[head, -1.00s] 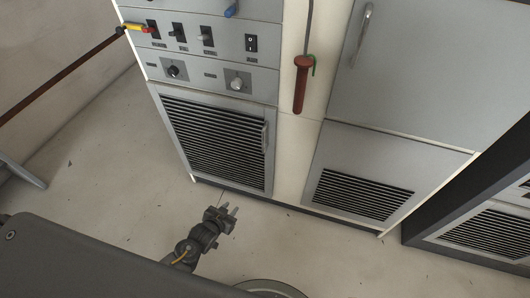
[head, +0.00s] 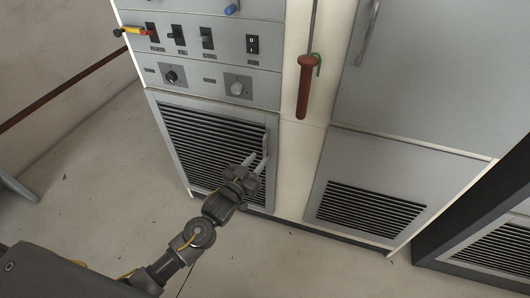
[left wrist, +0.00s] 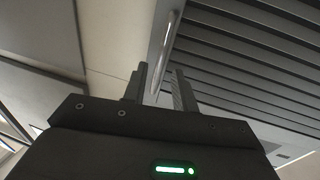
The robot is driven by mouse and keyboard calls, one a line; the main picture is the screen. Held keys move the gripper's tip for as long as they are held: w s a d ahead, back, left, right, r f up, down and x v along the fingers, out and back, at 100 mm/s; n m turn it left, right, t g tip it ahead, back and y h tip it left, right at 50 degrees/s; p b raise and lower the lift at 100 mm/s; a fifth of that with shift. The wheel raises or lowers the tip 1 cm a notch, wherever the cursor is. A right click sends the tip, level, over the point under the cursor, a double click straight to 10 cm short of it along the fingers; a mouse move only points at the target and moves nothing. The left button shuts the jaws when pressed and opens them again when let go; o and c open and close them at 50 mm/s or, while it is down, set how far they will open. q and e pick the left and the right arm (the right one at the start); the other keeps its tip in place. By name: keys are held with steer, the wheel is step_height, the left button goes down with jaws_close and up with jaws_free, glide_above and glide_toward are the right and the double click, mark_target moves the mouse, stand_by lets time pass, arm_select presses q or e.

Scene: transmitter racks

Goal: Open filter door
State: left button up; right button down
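The filter door (head: 205,143) is the grey louvred panel at the bottom of the left rack in the head view; it looks shut. Its upright metal handle (head: 266,143) is on the door's right side. The handle (left wrist: 167,45) and the dark louvres (left wrist: 245,50) also show in the left wrist view. My left gripper (head: 256,160) is open in front of the handle's lower part. In the left wrist view its two fingers (left wrist: 160,82) stand apart, with the handle between them in the picture. I cannot tell whether they touch it. My right gripper is not in view.
Above the door is a panel with knobs (head: 238,88) and switches. A red-brown rod grip (head: 303,88) hangs on the cream post to the right. A second louvred panel (head: 370,208) is further right. The floor (head: 95,190) at left is clear.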

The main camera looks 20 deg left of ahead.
mark_target(264, 152)
arm_select(q)
steer(key=shift+x, duration=2.7)
jaws_close()
